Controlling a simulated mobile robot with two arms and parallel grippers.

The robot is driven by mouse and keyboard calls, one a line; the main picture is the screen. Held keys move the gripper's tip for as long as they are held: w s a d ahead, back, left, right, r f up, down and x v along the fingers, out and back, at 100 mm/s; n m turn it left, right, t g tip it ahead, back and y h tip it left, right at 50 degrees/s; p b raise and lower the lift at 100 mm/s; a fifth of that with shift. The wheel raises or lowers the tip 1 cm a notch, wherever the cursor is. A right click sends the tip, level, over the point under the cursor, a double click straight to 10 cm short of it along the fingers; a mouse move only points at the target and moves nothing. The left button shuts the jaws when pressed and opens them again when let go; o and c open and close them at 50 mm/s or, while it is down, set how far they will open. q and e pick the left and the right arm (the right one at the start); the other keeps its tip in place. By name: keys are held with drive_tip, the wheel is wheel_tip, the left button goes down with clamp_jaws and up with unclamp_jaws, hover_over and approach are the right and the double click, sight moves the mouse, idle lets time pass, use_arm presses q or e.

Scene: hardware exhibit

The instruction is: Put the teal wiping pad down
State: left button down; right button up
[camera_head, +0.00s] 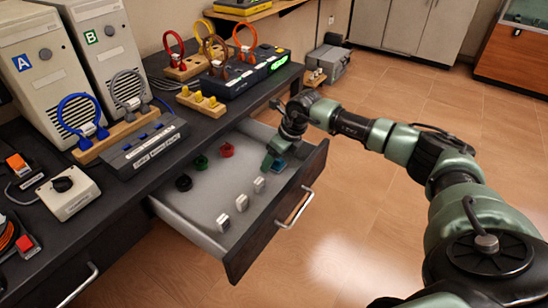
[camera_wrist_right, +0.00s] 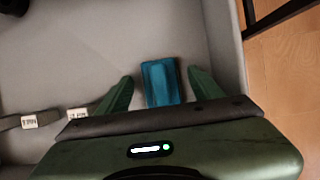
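The teal wiping pad (camera_wrist_right: 162,83) lies flat on the grey drawer floor, near the drawer's right wall in the right wrist view. In the head view a small part of the pad (camera_head: 279,164) shows beside my gripper. My right gripper (camera_wrist_right: 160,75) is open, with one green finger on each side of the pad and a narrow gap visible on both sides. The pad's near end is hidden by the gripper body. In the head view the right gripper (camera_head: 272,157) reaches down into the open drawer (camera_head: 205,240). My left gripper is not in view.
The drawer also holds a red knob (camera_head: 227,150), a green knob (camera_head: 201,162), a black knob (camera_head: 183,183) and several small white-labelled blocks (camera_head: 242,202). The counter (camera_head: 120,185) above carries computer towers, cables and switch boxes. The drawer's middle has bare floor.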

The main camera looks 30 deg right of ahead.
sight(281, 161)
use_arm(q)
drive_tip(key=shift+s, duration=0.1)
use_arm(e)
drive_tip(key=shift+f, duration=0.1)
drive_tip(key=v, duration=0.6)
drive_tip(key=shift+s+a+r, duration=0.15)
drive_tip(key=shift+s+r, duration=0.05)
drive_tip(key=shift+r, duration=0.15)
drive_tip(key=shift+s+r, duration=0.1)
drive_tip(key=shift+r, duration=0.25)
drive_tip(key=shift+s+r, duration=0.1)
drive_tip(key=shift+r, duration=0.05)
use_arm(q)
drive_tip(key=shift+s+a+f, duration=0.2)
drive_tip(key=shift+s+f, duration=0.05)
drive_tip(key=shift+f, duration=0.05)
